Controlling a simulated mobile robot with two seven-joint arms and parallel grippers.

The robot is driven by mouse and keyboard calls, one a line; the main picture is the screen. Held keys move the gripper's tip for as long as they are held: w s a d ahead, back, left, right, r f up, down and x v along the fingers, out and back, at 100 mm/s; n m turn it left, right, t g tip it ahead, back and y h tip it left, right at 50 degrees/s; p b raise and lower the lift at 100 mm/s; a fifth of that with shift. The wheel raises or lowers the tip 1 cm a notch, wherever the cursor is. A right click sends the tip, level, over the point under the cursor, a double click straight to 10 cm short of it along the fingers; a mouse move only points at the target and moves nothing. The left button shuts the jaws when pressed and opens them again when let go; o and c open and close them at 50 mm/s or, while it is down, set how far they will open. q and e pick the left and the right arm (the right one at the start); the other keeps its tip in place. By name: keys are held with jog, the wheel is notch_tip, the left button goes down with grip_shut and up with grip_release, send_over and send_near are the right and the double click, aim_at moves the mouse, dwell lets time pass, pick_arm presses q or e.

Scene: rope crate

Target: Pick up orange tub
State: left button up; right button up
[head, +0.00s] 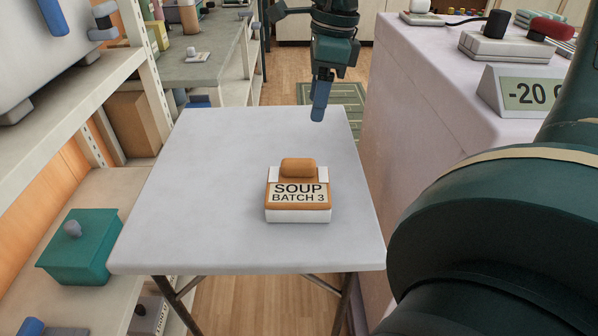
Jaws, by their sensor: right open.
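The orange tub (298,216) stands upright on the pale table (205,190), right of the table's middle. It has an orange top with a rounded knob, a white lower part and a label reading "SOUP BATCH 3". My right gripper (319,114) points down over the far edge of the table, beyond the tub and apart from it. It is open, with nothing seen between its blue fingers; they overlap from this angle. My left gripper is not in view.
A pale counter (430,95) with a scale display (528,93) and other items borders the table on the right. Shelving on the left holds a teal lidded box (82,250). The tabletop around the tub is clear.

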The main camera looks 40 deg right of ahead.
jog(key=f, duration=0.2)
jog(key=b, duration=0.2)
send_over(299, 161)
jog(key=s+d, duration=0.1)
jog(key=d, duration=0.1)
jog(key=f, duration=0.7)
jog(key=shift+s+a, duration=0.1)
jog(key=shift+a, duration=0.1)
jog(key=f, duration=0.1)
jog(key=a+f, duration=0.1)
jog(key=w+f, duration=0.1)
jog(key=f, duration=0.1)
jog(key=shift+a+b, duration=0.15)
jog(key=shift+b, duration=0.15)
jog(key=shift+w+f, duration=0.1)
jog(key=shift+f, duration=0.4)
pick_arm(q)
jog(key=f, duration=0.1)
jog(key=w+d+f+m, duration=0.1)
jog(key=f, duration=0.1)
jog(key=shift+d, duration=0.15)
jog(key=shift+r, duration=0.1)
pick_arm(e)
jog(key=shift+c, duration=0.4)
